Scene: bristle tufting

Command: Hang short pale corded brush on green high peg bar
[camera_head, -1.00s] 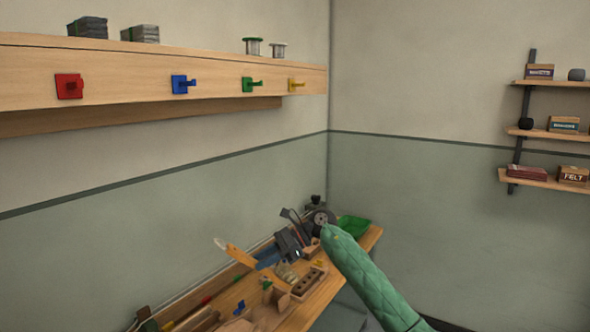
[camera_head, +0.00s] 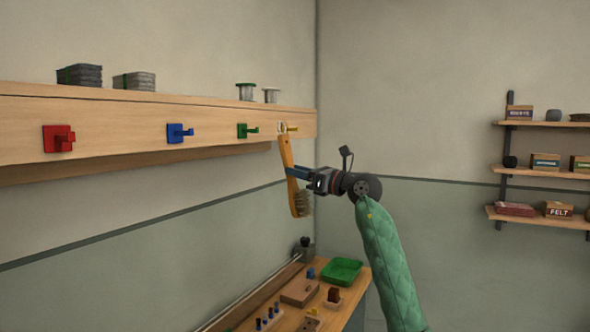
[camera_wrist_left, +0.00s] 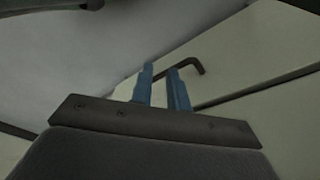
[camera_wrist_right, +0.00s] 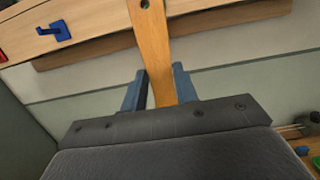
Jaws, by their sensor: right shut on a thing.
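The brush (camera_head: 288,158) has an orange-brown wooden handle, bristles at its lower end and a small pale cord loop at its top. It hangs nearly upright, slightly tilted, in my right gripper (camera_head: 296,173), which is shut on the handle. In the right wrist view the handle (camera_wrist_right: 151,45) runs up between the blue fingers, with a hole near its top. The green peg (camera_head: 246,131) is on the high wooden bar, left of the brush top.
The bar (camera_head: 110,124) also carries a red peg (camera_head: 58,138), a blue peg (camera_head: 180,132) and a yellow peg (camera_head: 292,129) close beside the brush top. Grey stacks and spools stand on its ledge. A workbench with a green tray (camera_head: 341,271) is below.

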